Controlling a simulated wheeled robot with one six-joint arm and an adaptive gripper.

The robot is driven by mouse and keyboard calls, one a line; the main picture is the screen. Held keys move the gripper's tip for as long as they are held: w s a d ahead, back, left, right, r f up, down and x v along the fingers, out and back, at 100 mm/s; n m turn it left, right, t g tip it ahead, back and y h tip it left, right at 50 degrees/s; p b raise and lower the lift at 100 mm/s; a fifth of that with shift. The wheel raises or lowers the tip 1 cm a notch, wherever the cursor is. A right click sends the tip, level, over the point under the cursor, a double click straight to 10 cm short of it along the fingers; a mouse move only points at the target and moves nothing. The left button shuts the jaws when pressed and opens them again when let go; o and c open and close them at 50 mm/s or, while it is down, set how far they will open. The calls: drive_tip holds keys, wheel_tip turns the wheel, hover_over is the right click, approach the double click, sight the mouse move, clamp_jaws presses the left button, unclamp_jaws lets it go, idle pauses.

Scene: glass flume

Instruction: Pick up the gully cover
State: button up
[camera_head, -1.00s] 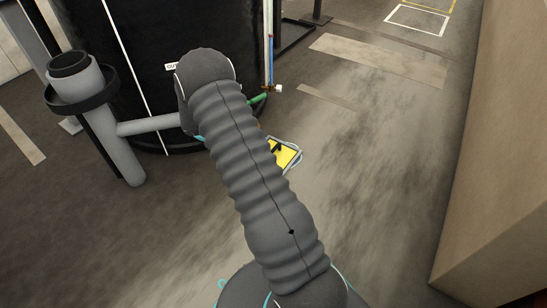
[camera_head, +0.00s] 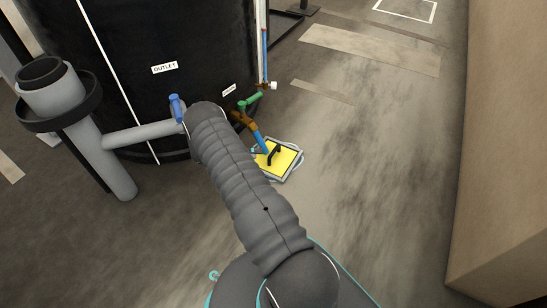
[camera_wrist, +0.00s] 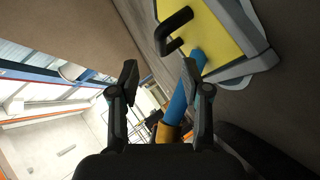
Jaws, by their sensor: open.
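The gully cover is a yellow plate (camera_head: 287,159) with a black handle (camera_head: 274,155), set in a pale grey frame on the floor at the foot of the black tank. In the wrist view the yellow cover (camera_wrist: 214,36) is at the upper right, tilted in the picture, with its black bar handle (camera_wrist: 172,30) standing up from it. My gripper (camera_wrist: 160,78) is open and empty, its two fingers apart. The handle lies beyond the fingertips and is not between them. In the head view my arm hides the gripper.
A blue pipe (camera_head: 260,141) runs from a brass fitting (camera_head: 241,119) down to the cover, close to the handle. The black tank (camera_head: 190,50) and a grey standpipe (camera_head: 108,160) stand left. A beige block (camera_head: 505,150) is at right. Floor between is clear.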

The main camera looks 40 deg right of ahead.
sight(273, 151)
drive_tip(key=x, duration=0.9)
drive_tip(key=shift+d+f+b, duration=0.1)
drive_tip(key=shift+d+b, duration=0.1)
drive_tip(key=shift+b, duration=0.15)
drive_tip(key=shift+w, duration=0.1)
clamp_jaws()
